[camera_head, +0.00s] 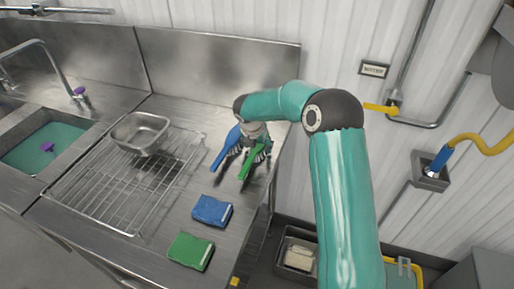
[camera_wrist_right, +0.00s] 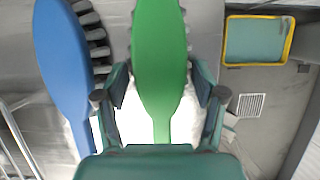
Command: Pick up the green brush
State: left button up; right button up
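The green brush (camera_head: 252,160) is near the right end of the steel counter in the head view. In the right wrist view the green brush (camera_wrist_right: 160,55) is upright in the picture, with its narrow handle low in the middle. My right gripper (camera_head: 254,146) is over the brushes, its upper part hiding their far ends. In the wrist view the right gripper (camera_wrist_right: 160,92) has its fingers apart, one on each side of the green brush, with gaps beside the handle. A blue brush (camera_head: 226,148) is just left of it. My left gripper is not in view.
A blue sponge (camera_head: 212,211) and a green sponge (camera_head: 191,251) lie on the counter (camera_head: 168,225) in front. A wire rack (camera_head: 95,200) with a metal pan (camera_head: 140,131) is to the left, by a sink (camera_head: 45,147). A bin (camera_head: 298,255) stands right of the counter.

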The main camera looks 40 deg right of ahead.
jog(key=c, duration=1.1)
jog(key=shift+r, duration=0.1)
notch_tip(320, 180, up, 20)
jog(key=shift+f, duration=0.1)
